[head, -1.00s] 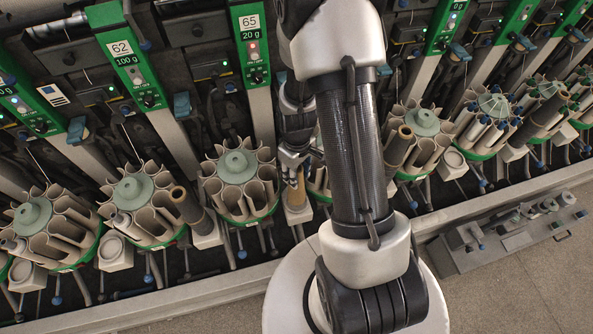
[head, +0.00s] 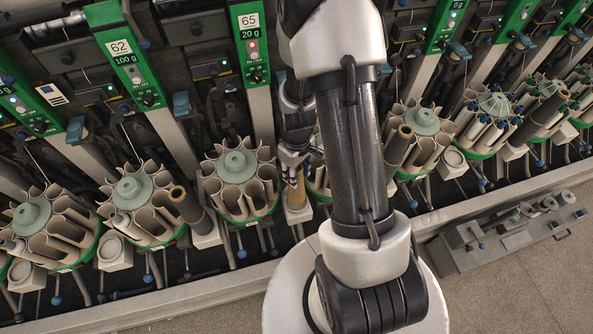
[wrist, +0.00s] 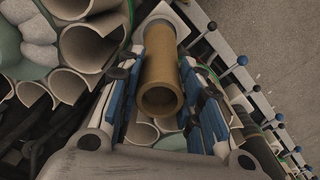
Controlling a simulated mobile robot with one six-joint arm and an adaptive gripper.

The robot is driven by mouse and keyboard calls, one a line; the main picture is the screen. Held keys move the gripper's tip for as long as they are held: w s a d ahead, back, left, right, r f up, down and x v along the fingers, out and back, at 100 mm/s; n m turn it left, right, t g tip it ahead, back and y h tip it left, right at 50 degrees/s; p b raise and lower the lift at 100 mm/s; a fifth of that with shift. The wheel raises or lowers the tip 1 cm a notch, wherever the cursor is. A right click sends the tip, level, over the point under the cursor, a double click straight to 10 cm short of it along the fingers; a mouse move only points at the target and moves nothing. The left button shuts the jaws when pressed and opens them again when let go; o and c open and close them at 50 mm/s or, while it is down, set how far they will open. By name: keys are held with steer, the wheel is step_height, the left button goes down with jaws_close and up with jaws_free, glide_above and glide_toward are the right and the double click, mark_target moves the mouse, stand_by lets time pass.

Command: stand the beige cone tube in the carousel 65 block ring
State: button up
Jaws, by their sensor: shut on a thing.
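The tan-beige cone tube (wrist: 160,72) is between the fingers of my gripper (wrist: 162,106) in the wrist view, its open rim facing the camera. My gripper is shut on it. In the head view my gripper (head: 293,166) is just right of carousel 65 (head: 238,178), and the tube (head: 297,191) shows below the fingers, roughly upright. Its lower end meets the pale block (head: 298,213) beside that carousel. The block's ring is hidden by the tube, and I cannot tell whether the tube is fully seated.
Carousel 62 (head: 135,190) stands left, with a dark tube (head: 187,204) on its block (head: 206,236). Carousel pockets (wrist: 88,45) lie close left of my gripper in the wrist view. Blue-knobbed levers (wrist: 238,62) line the right. A grey rack (head: 510,238) lies on the floor.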

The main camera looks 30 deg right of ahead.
steer(key=shift+f+b, duration=1.7)
steer(key=shift+f, duration=0.35)
steer(key=o, duration=1)
steer(key=shift+o, duration=0.2)
steer(key=shift+r, duration=0.15)
step_height(320, 180, up, 12)
steer(key=shift+f, duration=0.1)
